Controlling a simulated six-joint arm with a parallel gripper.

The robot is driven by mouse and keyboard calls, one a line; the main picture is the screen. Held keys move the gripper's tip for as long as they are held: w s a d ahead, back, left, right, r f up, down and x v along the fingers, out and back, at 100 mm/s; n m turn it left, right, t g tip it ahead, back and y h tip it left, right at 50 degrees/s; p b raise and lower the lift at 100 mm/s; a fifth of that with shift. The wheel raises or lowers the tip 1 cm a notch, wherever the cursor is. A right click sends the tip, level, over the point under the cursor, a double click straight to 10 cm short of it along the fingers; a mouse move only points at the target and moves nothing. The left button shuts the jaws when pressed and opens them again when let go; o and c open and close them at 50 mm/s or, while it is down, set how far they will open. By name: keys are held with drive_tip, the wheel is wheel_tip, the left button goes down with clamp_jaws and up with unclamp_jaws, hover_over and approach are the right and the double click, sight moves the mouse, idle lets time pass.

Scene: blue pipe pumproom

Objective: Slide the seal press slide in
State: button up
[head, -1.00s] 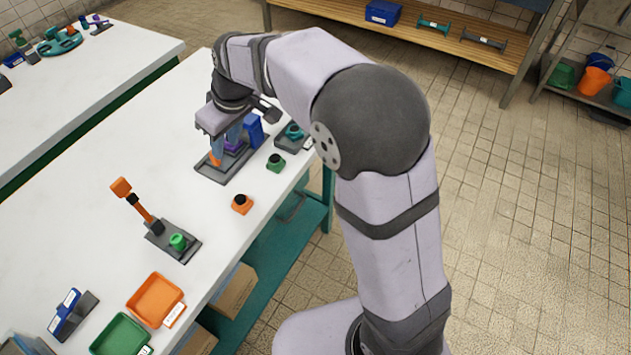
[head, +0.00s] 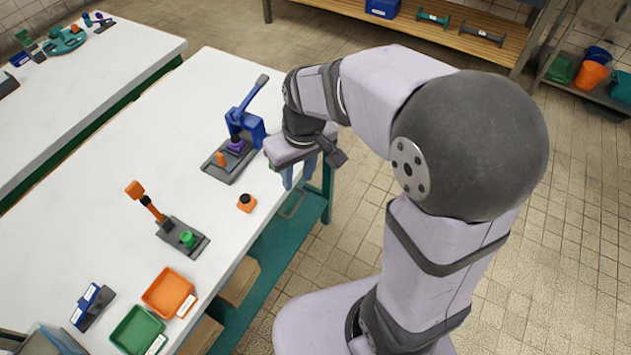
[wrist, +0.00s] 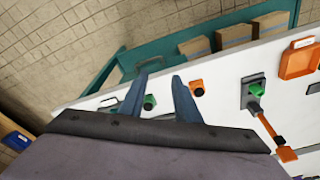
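The blue press (head: 246,124) stands on a dark base plate (head: 231,165) on the white table, its lever raised. A purple piece (head: 237,146) sits under its head. An orange block (head: 221,158), perhaps the slide's handle, is on the plate in front of the purple piece. How far in the slide sits I cannot tell. My gripper (head: 298,180) is right of the press, near the table's edge, apart from it. The press is not visible in the wrist view.
A green block with a black knob (wrist: 149,102) lies close below my fingers in the wrist view. An orange block with a black knob (head: 246,202) is nearby. An orange-levered fixture (head: 182,237), an orange tray (head: 168,292) and a green tray (head: 137,330) stand nearer.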

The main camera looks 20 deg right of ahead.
drive_tip(key=shift+m, duration=0.6)
drive_tip(key=shift+s+d+p, duration=0.2)
drive_tip(key=shift+s+d, duration=0.25)
drive_tip(key=shift+s, duration=0.3)
drive_tip(key=shift+s+d+p, duration=0.25)
drive_tip(key=shift+s+d, duration=0.2)
drive_tip(key=shift+s, duration=0.25)
drive_tip(key=shift+s+d+p, duration=0.2)
drive_tip(key=shift+s+d, duration=0.25)
drive_tip(key=shift+s, duration=0.3)
drive_tip(key=n+t+y+b, duration=0.2)
drive_tip(key=n+b, duration=0.5)
drive_tip(key=b, duration=0.7)
hover_over(219, 154)
drive_tip(key=s+d, duration=0.2)
drive_tip(key=shift+x, duration=4)
drive_tip(key=shift+s+a, duration=0.1)
drive_tip(key=shift+s, duration=0.05)
clamp_jaws()
